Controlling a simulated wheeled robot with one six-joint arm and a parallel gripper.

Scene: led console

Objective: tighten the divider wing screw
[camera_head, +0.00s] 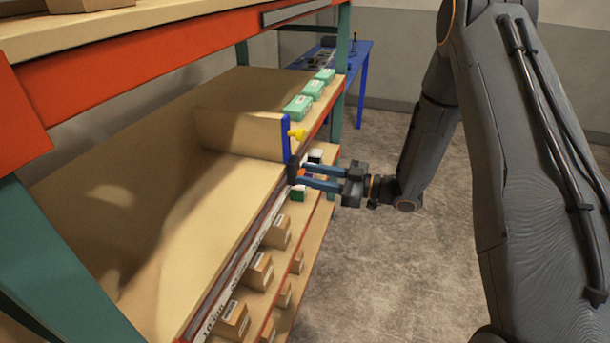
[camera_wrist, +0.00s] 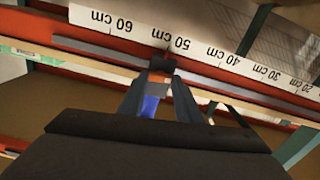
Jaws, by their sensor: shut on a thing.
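The divider (camera_head: 240,134) is a tan board across the shelf with a blue front upright (camera_head: 286,137).
A white ruler strip (camera_wrist: 213,52) runs along the shelf edge, with the block near its 50 cm mark. Teal boxes (camera_head: 312,90) stand behind the divider. Cardboard boxes (camera_head: 258,272) line the lower shelf. A blue table (camera_head: 364,75) stands beyond; the floor (camera_head: 370,260) is clear.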

